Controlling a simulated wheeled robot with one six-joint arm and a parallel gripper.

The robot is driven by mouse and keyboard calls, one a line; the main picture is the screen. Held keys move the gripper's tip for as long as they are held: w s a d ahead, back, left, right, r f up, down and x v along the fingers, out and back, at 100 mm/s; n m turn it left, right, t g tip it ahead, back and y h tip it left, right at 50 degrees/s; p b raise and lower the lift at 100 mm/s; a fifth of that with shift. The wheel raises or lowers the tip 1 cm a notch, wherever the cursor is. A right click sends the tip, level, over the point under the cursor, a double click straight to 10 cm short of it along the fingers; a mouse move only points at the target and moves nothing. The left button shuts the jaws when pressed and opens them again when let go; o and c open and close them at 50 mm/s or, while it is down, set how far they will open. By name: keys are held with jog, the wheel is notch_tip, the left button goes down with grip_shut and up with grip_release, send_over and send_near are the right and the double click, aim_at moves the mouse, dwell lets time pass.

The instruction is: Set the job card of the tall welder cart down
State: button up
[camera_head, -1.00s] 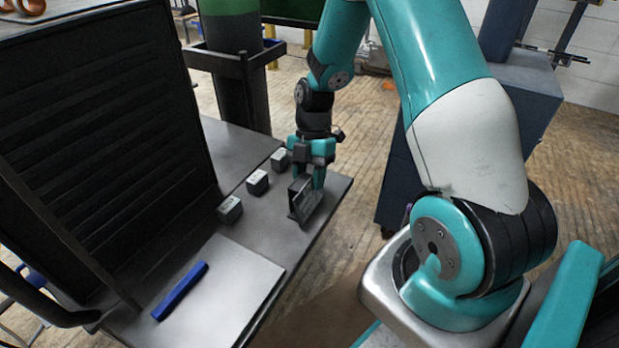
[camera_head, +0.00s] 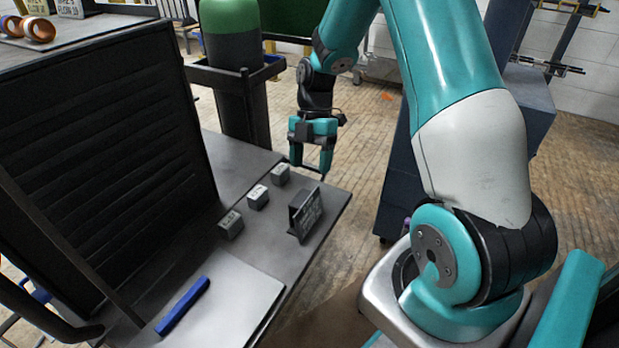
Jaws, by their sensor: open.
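A dark card in a stand with pale lettering (camera_head: 306,215) stands upright on the grey shelf (camera_head: 262,245) of the tall dark cart, near its outer edge. Its lettering is too small to read. My gripper (camera_head: 311,172) is open and empty. It points down above and just behind the card, apart from it.
Several small grey blocks with pale labels, such as the middle one (camera_head: 258,197), sit in a row left of the card. A blue bar (camera_head: 183,305) lies on a pale plate in front. A green-topped cylinder (camera_head: 232,75) stands behind. Copper rings (camera_head: 38,29) lie on top of the cart.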

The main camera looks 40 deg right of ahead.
jog(key=s+a+r+m+t, duration=0.1)
jog(key=s+a+r+m, duration=0.15)
jog(key=a+r, duration=0.35)
jog(key=s+a+r+m+t, duration=0.1)
jog(key=a+r+m, duration=0.2)
jog(key=a+r, duration=0.35)
jog(key=s+a+r+m, duration=0.2)
jog(key=s+a+m, duration=0.2)
jog(key=s, duration=0.3)
jog(key=s+a+r+m+t, duration=0.1)
jog(key=s+a+r+m, duration=0.2)
jog(key=s+a+m, duration=0.2)
jog(key=s+a, duration=0.1)
jog(key=s, duration=0.2)
jog(key=shift+a+y+p, duration=0.3)
